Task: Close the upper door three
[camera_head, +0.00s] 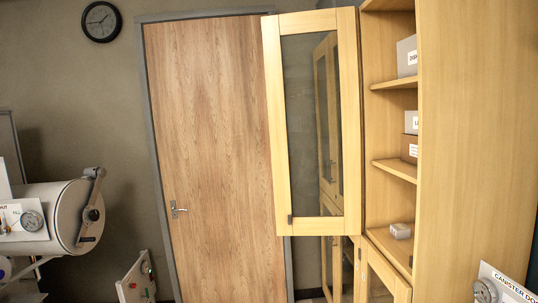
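A wooden-framed glass cabinet door (352,120) stands swung open in the middle of the view, at upper height. It belongs to the tall wooden cabinet (470,130) at the right, whose upper shelves are exposed. A small dark fitting shows at the door's lower left corner. I cannot read any number on this door, so I cannot tell if it is door three. My gripper is not in view.
Boxes (406,57) and a small grey item (400,231) sit on the shelves. A lower glass door (384,280) is below. Behind is a closed wooden room door (215,130). A white cylindrical chamber (58,215) stands left; a labelled panel (505,287) is at lower right.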

